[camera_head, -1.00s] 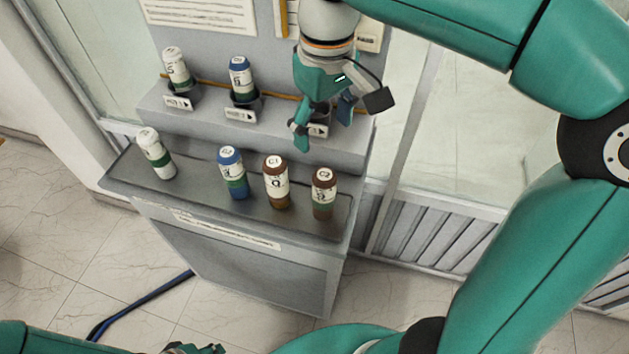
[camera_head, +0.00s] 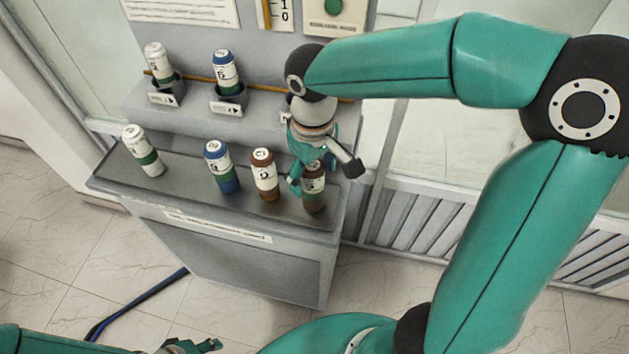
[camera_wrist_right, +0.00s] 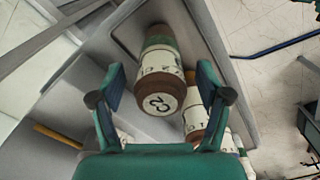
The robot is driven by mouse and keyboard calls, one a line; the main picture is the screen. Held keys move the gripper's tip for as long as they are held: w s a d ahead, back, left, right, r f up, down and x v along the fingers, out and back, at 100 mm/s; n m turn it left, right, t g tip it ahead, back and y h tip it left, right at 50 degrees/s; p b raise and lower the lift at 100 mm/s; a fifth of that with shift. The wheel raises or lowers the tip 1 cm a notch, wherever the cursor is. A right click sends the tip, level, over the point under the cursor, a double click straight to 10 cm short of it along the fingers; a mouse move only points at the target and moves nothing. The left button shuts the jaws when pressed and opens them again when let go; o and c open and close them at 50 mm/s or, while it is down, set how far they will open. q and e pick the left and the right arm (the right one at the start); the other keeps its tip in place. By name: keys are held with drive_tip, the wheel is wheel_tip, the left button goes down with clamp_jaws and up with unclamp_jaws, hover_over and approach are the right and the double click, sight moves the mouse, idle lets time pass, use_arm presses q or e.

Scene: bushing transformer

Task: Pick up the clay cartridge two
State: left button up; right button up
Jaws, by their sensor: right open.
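Clay cartridge two (camera_head: 313,196) is a brown cylinder with a white label band, at the right end of the cabinet's lower shelf. In the right wrist view clay cartridge two (camera_wrist_right: 160,85) shows its brown cap marked C2, between my fingers. My right gripper (camera_head: 311,182) is over it; its fingers (camera_wrist_right: 162,95) are open, one on each side, with visible gaps. In the head view the gripper hides part of the cartridge. My left gripper (camera_head: 192,346) is at the bottom edge, only partly in view, far from the cartridge.
A similar brown cartridge (camera_head: 265,177) stands close to the left of it. A blue-capped (camera_head: 221,168) and a white-capped cartridge (camera_head: 143,151) stand farther left. Two more sit in holders on the upper step (camera_head: 190,112). The shelf's front strip (camera_head: 200,206) is clear.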

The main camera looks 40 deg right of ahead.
drive_tip(key=shift+w+f, duration=0.1)
drive_tip(key=shift+f, duration=0.65)
drive_tip(key=c, duration=1.4)
drive_tip(key=shift+r, duration=0.2)
